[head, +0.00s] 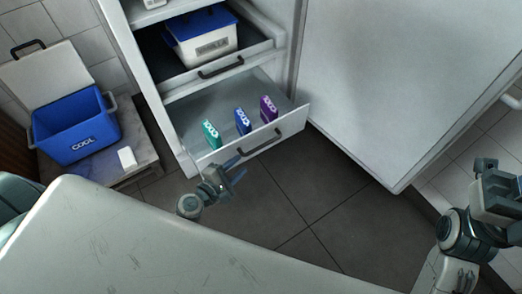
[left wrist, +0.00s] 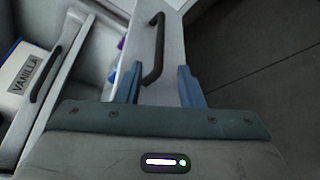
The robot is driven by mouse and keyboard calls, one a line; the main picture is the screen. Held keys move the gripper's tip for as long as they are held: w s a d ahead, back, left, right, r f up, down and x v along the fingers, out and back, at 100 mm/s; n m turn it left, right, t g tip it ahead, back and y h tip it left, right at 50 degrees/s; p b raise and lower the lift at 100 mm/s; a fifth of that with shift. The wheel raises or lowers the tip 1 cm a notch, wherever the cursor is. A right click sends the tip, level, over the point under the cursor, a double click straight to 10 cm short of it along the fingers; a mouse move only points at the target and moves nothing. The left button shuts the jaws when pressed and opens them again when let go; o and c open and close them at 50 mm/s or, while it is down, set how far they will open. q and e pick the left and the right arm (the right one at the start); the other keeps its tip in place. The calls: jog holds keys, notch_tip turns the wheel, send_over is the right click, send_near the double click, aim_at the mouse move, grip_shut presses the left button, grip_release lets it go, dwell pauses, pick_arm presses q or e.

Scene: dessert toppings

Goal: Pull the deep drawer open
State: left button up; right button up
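The deep drawer (head: 288,128) is the lowest one in the white unit and stands pulled out, with its inside showing. Its dark bar handle (head: 260,143) runs along the front panel. In the left wrist view the handle (left wrist: 157,45) lies just ahead of my fingers, its near end in line with the gap between them. My left gripper (head: 234,173) is open and empty, close in front of the drawer's front panel; its spread blue fingers also show in the left wrist view (left wrist: 158,85). My right gripper (head: 490,180) is at the right edge, far from the drawer; its fingers are unclear.
Teal (head: 211,133), blue (head: 242,121) and purple (head: 268,108) packets stand in the drawer. The drawer above holds a blue-lidded vanilla tub (head: 207,45). A blue cooler (head: 78,128) stands at left. A pale counter (head: 130,250) fills the foreground. Dark floor lies before the drawer.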

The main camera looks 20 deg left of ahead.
aim_at(256, 150)
pick_arm(q)
jog(key=x, duration=1)
jog(key=shift+w+d+b, duration=0.1)
jog(key=shift+b, duration=0.2)
jog(key=shift+c, duration=0.2)
grip_shut()
